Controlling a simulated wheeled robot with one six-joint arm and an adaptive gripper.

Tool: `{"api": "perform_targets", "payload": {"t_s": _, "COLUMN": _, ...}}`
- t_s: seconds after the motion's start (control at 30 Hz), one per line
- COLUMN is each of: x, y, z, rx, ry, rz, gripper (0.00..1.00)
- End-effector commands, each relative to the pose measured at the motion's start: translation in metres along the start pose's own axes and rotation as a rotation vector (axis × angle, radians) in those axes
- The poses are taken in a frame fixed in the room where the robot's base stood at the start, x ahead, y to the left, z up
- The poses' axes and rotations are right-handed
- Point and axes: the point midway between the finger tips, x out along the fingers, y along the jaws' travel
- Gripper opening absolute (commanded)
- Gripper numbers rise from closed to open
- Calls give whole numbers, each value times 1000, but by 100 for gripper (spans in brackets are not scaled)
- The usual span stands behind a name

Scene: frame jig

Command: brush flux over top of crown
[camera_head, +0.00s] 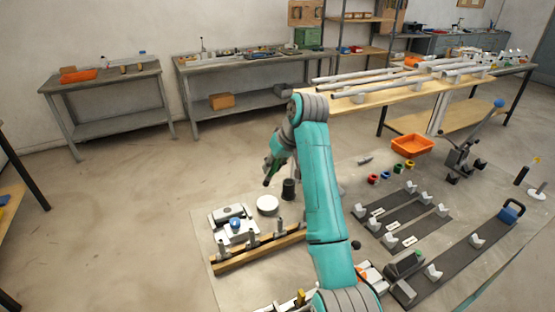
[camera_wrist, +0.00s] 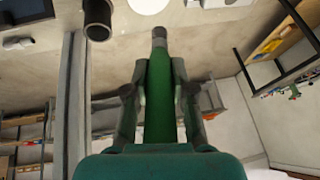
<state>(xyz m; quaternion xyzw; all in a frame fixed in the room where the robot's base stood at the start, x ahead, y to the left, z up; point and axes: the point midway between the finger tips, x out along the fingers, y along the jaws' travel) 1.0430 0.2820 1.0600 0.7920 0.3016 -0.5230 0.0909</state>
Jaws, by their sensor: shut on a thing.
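My gripper (camera_head: 271,166) is raised above the work table, left of my teal arm. In the wrist view my gripper (camera_wrist: 159,95) is shut on a green-handled tool with a grey end, which looks like the flux brush (camera_wrist: 158,75). The brush points away from the gripper, and its tip touches nothing that I can see. A dark, open-topped pot (camera_head: 288,190) stands just below and right of the gripper; it also shows in the wrist view (camera_wrist: 98,20). I cannot pick out the crown for certain; my arm hides part of the table.
A white round disc (camera_head: 267,204) lies beside the pot. A wooden bar with upright clamps (camera_head: 255,248) lies in front. Dark rails with grey V-blocks (camera_head: 400,215), small coloured rings (camera_head: 385,174) and an orange bin (camera_head: 412,145) are to the right. Open floor lies left.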

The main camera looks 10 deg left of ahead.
Motion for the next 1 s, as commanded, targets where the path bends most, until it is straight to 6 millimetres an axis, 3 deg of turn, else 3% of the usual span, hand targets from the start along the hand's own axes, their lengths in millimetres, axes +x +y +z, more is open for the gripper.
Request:
{"api": "perform_targets", "payload": {"t_s": 0.6, "x": 45, "y": 9, "z": 23, "rx": 0, "ry": -3, "rz": 0, "gripper": 0}}
{"api": "perform_targets", "payload": {"t_s": 1.0, "x": 50, "y": 10, "z": 25, "rx": 0, "ry": -2, "rz": 0, "gripper": 0}}
